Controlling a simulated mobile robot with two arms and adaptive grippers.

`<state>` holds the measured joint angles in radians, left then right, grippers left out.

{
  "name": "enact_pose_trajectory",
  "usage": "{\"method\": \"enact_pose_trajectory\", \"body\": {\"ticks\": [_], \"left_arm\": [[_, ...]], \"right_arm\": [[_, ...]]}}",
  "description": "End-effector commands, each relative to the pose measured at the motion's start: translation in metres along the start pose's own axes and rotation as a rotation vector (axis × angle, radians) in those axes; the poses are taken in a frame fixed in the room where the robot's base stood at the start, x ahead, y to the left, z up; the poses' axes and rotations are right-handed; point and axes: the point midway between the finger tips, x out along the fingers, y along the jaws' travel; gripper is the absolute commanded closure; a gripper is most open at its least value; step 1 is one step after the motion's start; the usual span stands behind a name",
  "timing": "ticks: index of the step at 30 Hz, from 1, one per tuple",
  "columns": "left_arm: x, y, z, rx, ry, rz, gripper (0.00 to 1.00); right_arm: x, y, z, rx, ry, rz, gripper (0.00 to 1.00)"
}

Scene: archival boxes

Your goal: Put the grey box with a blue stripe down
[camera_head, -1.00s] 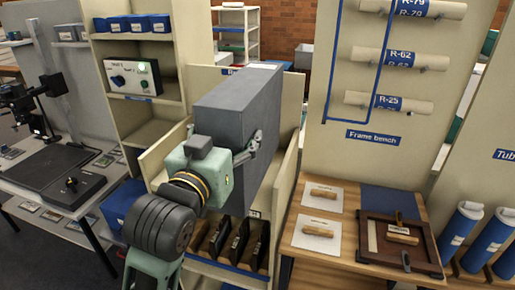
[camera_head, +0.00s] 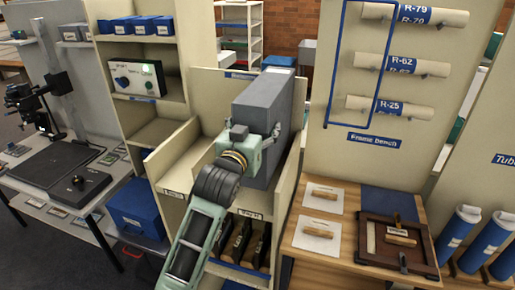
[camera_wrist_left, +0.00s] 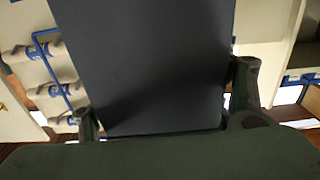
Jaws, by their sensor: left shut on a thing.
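The grey box (camera_head: 268,113) stands upright in the head view, above or in the cream shelf bay (camera_head: 185,165) at the middle. No blue stripe shows on its visible faces. My left gripper (camera_head: 270,140) is shut on the box near its front end. In the left wrist view the box (camera_wrist_left: 145,65) fills the middle as a dark panel, with a finger of my left gripper (camera_wrist_left: 165,118) on each side. The box's underside is hidden, so I cannot tell whether it touches the shelf. My right gripper is not in view.
Several dark upright holders (camera_head: 240,240) fill the compartment below. A frame bench (camera_head: 330,255) with a wooden frame (camera_head: 397,243) stands to the right. A blue box (camera_head: 138,208) is at the left. A divider panel (camera_head: 292,180) rises close to the grey box's right.

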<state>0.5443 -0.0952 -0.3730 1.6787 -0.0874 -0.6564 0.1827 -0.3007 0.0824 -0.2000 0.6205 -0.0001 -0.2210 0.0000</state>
Motion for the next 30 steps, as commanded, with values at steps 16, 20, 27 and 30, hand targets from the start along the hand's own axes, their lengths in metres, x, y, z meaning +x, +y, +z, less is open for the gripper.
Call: {"method": "enact_pose_trajectory", "body": {"ticks": [16,20,27,30], "left_arm": [[0.000,0.001,0.057,0.000,0.012,0.002,0.91],[0.002,0.001,0.067,0.001,0.014,0.002,0.91],[0.004,0.001,0.073,0.000,0.016,0.003,0.91],[0.003,0.001,0.080,0.000,0.001,0.001,0.25]], "right_arm": [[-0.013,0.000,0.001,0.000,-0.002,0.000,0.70],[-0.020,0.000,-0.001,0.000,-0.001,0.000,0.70],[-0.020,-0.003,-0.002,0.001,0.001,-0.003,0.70],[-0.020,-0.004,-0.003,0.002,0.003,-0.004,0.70]]}}
